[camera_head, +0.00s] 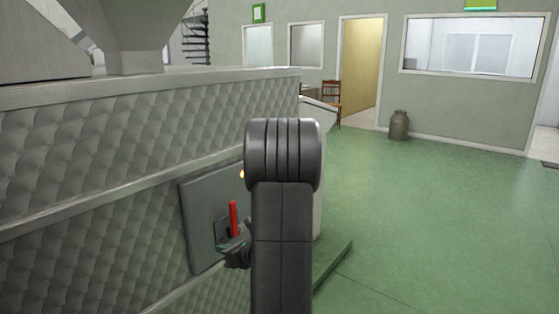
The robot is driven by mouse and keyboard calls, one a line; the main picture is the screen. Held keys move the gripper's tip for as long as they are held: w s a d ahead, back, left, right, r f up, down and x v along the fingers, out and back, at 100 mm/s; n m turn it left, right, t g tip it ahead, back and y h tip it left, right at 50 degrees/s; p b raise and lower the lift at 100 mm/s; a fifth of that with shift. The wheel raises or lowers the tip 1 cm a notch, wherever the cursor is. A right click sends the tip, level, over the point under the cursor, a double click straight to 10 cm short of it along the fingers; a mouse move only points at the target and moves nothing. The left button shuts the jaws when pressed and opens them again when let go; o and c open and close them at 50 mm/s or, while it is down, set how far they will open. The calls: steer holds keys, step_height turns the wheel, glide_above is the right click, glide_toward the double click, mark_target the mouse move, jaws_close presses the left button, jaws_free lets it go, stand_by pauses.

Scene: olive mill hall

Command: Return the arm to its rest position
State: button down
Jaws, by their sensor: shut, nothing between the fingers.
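My arm rises in the lower middle of the head view, with a dark rounded joint at its top. My gripper (230,253) shows partly at the left edge of the arm, low in the picture. It is shut and empty. The rest of it is hidden behind the arm link. It is just below a red lever handle (234,218) that stands upright on a grey panel (208,213). I cannot tell whether the gripper touches the lever or its mount.
A quilted metal machine wall (90,140) fills the left side, close to the arm. A low green edge (335,262) runs along its foot. Open green floor (450,220) lies to the right. A milk-can-like vessel (399,125) and a chair (331,98) stand far back.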

steer(key=shift+w+f+n+b, duration=0.1)
steer(key=shift+f+n+b, duration=0.35)
steer(key=shift+b, duration=0.35)
steer(key=shift+r, duration=0.15)
